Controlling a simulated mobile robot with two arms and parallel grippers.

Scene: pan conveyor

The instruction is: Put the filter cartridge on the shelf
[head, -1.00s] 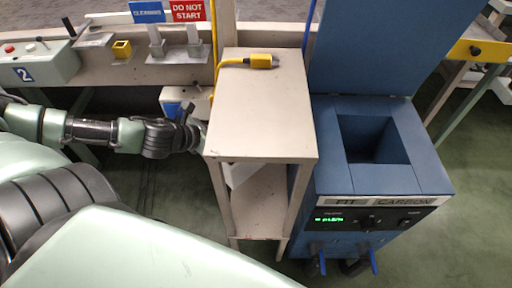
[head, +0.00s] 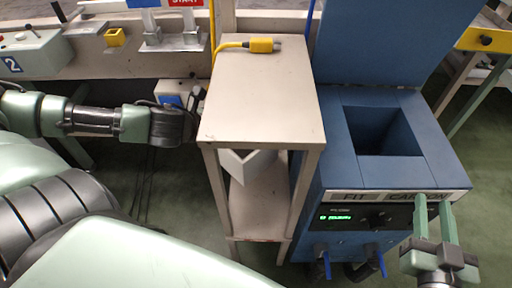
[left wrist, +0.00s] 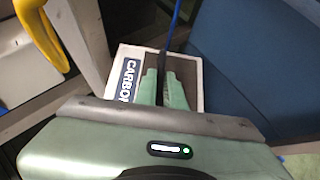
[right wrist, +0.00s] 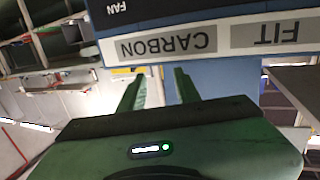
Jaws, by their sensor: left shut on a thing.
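The filter cartridge, a white box with a dark CARBON label (left wrist: 128,78), is between the fingers of my left gripper (left wrist: 161,84), which is shut on it. In the head view the white box (head: 246,164) shows between the legs of the beige stand (head: 262,92), under its top and over its lower shelf (head: 260,210). I cannot tell whether it touches that shelf. My left gripper is hidden behind the stand in the head view. My right gripper (head: 433,203) is open and empty in front of the blue machine's panel; its fingers also show in the right wrist view (right wrist: 158,88).
The blue machine (head: 335,170), with its lid up and a square opening, stands close to the right of the stand. A yellow connector and cable (head: 258,45) lie on the stand's top. A grey control box (head: 35,55) is at far left.

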